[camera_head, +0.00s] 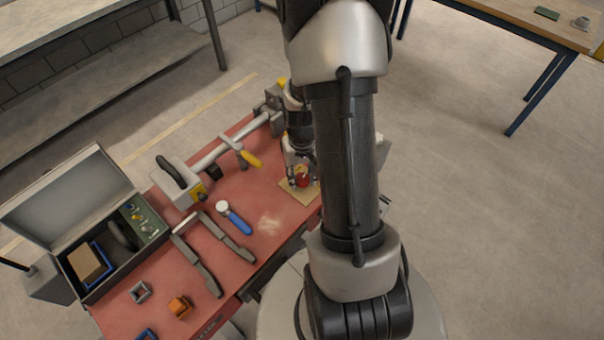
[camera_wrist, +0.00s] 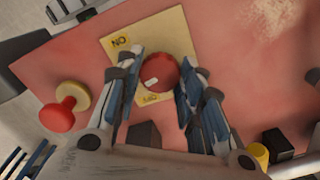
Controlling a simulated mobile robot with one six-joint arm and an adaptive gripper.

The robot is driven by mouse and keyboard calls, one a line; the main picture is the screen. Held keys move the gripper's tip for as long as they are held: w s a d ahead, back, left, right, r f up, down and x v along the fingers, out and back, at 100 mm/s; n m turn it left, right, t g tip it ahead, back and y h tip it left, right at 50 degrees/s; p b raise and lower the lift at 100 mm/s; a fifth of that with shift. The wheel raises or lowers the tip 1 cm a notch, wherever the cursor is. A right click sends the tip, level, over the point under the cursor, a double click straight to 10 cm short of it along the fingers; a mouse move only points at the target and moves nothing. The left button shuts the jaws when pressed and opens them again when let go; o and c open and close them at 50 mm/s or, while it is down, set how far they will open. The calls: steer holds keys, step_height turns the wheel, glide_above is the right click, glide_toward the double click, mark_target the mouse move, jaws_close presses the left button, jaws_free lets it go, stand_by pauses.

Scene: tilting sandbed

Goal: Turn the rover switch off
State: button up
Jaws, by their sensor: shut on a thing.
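The rover switch is a round red knob (camera_wrist: 159,74) on a pale yellow plate (camera_wrist: 176,28) in the wrist view. A small white mark shows on the knob's face. The plate has a dark label near its upper left that looks like "ON" upside down, and another label below the knob, partly hidden and hard to read. My gripper (camera_wrist: 157,88) is shut on the knob, one finger on each side. In the head view the knob (camera_head: 302,180) and plate (camera_head: 286,184) are at the red bench's right end, partly hidden by my arm.
A red-topped button (camera_wrist: 57,116) stands left of the plate. On the red bench (camera_head: 262,190) lie a blue-handled tool (camera_head: 236,219), dark bars and an orange block (camera_head: 180,307). An open grey case (camera_head: 50,200) is at the left.

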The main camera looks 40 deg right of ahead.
mark_target(302, 178)
steer(key=n, duration=0.6)
steer(key=shift+n, duration=0.3)
stand_by(0.5)
steer(key=o, duration=1.1)
step_height(302, 178, up, 12)
stand_by(0.3)
